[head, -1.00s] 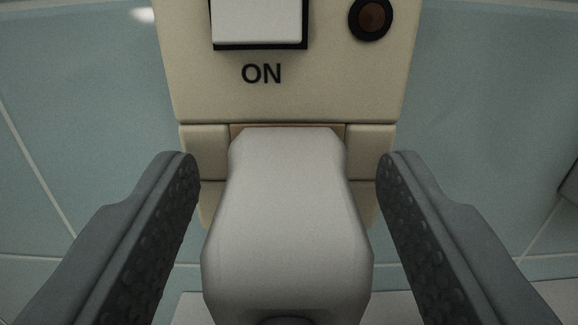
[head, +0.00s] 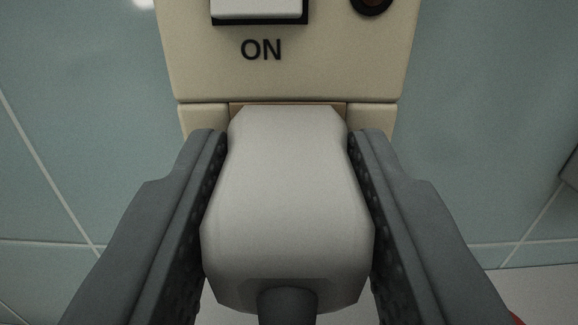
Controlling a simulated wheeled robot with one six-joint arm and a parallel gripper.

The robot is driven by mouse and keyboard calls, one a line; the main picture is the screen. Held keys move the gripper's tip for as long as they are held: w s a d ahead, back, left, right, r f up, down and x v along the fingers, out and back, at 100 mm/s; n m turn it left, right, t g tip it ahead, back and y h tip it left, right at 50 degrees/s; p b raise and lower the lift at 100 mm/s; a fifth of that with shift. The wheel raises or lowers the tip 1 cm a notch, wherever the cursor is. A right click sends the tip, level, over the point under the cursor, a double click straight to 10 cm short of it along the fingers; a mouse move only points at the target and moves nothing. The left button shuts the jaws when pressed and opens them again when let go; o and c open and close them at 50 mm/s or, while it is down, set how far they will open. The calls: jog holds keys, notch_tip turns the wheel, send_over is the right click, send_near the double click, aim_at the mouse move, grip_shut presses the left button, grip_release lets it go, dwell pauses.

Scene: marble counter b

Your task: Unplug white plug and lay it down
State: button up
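The white plug (head: 287,200) sits in the lower part of the beige socket panel (head: 345,80), its top edge against the panel. A dark grey cord end (head: 287,303) shows at its near end. My gripper (head: 288,145) has one dark grey finger on each side of the plug. The textured pads lie against the plug's left and right sides, so the gripper is closed on it. The plug's pins are hidden.
A white switch (head: 258,8) with "ON" below it and a dark round light (head: 371,5) are on the panel above. Blue-green tiles (head: 80,120) surround the panel. A pale surface (head: 545,295) shows at lower right, and a grey object (head: 570,170) at the right edge.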

grip_shut()
jog(key=shift+s, duration=0.2)
jog(key=shift+s+f, duration=0.15)
jog(key=shift+s, duration=1.25)
jog(key=shift+s+f, duration=0.1)
jog(key=shift+s, duration=1.25)
